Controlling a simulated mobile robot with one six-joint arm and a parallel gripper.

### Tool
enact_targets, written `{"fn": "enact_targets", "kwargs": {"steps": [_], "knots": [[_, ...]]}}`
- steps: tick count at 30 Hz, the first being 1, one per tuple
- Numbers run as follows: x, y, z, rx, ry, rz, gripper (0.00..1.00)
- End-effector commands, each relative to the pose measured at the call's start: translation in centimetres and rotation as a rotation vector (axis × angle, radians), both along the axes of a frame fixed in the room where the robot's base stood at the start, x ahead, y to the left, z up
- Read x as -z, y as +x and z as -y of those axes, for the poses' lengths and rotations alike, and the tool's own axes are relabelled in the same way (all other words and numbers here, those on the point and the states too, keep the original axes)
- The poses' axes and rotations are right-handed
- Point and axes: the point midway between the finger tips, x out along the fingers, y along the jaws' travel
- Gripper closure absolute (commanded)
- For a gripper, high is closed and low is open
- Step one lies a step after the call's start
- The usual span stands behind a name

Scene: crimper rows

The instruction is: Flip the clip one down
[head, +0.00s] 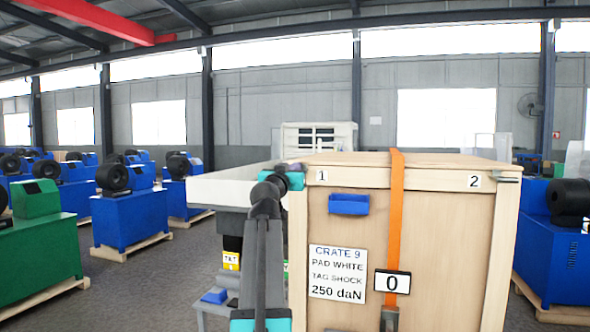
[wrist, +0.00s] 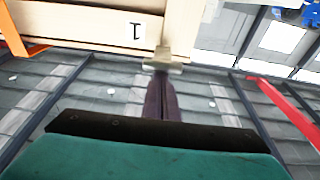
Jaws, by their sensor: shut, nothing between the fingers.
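The wooden crate (head: 440,230) stands at the right of the head view, with label 1 (head: 322,176) at its top left corner and label 2 at its top right. In the wrist view, label 1 (wrist: 136,31) appears upside down beside the small pale metal clip one (wrist: 162,60) at the crate's corner. My gripper (wrist: 160,76) is shut and empty, with its dark fingertips right at the clip; I cannot tell if they touch. In the head view my gripper (head: 297,167) is at the corner beside label 1, and clip one is hidden there.
Clip two (head: 507,178) sticks out at the crate's top right corner. An orange strap (head: 396,220) runs down the crate front, with a blue holder (head: 349,204) left of it. A pale tray-like bench (head: 230,185) stands behind my arm. Blue machines stand on both sides.

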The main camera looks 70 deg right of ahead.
Motion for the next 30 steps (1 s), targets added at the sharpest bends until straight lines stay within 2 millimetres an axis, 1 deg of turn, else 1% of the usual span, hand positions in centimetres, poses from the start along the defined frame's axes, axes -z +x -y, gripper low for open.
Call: {"fn": "enact_targets", "kwargs": {"steps": [10,30], "knots": [[0.6,-0.4,0.2,0.005,-0.025,0.001,1.00],[0.9,-1.3,0.6,0.017,-0.063,0.003,1.00]]}}
